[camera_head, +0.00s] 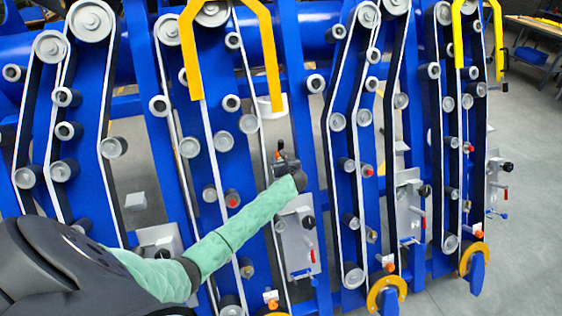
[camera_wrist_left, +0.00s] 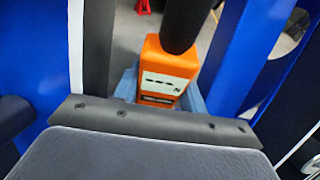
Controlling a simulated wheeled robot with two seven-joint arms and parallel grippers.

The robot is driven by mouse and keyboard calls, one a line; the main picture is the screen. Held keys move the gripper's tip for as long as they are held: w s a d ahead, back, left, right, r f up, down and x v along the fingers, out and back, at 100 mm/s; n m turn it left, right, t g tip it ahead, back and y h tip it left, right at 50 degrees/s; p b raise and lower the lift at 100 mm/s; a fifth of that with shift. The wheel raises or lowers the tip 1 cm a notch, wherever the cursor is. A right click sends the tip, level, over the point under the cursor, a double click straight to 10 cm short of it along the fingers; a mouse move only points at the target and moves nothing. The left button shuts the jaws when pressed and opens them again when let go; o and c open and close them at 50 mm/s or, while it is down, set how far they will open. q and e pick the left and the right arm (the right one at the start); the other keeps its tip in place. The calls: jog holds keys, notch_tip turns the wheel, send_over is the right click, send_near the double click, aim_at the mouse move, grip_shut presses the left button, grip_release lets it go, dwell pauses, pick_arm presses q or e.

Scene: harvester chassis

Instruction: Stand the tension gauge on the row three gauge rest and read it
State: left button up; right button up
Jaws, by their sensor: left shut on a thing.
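The tension gauge is an orange block with a pale display reading "--- N" (camera_wrist_left: 170,76) in the left wrist view, upright and ahead of my wrist. A blue-grey piece (camera_wrist_left: 127,84) shows around its lower sides; I cannot tell whether it is a rest or part of my gripper. In the head view my left gripper (camera_head: 284,163) is at the end of the green-sleeved arm, shut on the gauge, between blue uprights above a pale panel. Little of the gauge shows there. My right gripper is out of view. I cannot tell which part is the row three gauge rest.
Blue uprights carry rollers and pale belts on both sides of my left arm. A yellow arched guard (camera_head: 272,55) stands above the gripper, with a white cup-like part (camera_head: 272,107) below its right leg. A pale panel (camera_head: 298,240) with a black knob and red handle is below. Grey floor is open at right.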

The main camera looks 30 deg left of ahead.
pick_arm(q)
jog(key=shift+f, duration=0.3)
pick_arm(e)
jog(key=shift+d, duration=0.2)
pick_arm(q)
jog(key=o, duration=1.1)
jog(key=shift+f, duration=0.1)
jog(key=shift+s, duration=0.1)
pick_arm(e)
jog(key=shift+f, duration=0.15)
pick_arm(q)
jog(key=shift+s+d+b, duration=0.35)
jog(key=shift+d+b, duration=0.15)
jog(key=b+v, duration=0.1)
jog(key=v, duration=0.2)
jog(key=b+v, duration=0.1)
jog(key=v, duration=0.2)
jog(key=shift+s+d+r, duration=0.1)
jog(key=shift+d+r, duration=0.05)
jog(key=shift+r, duration=0.15)
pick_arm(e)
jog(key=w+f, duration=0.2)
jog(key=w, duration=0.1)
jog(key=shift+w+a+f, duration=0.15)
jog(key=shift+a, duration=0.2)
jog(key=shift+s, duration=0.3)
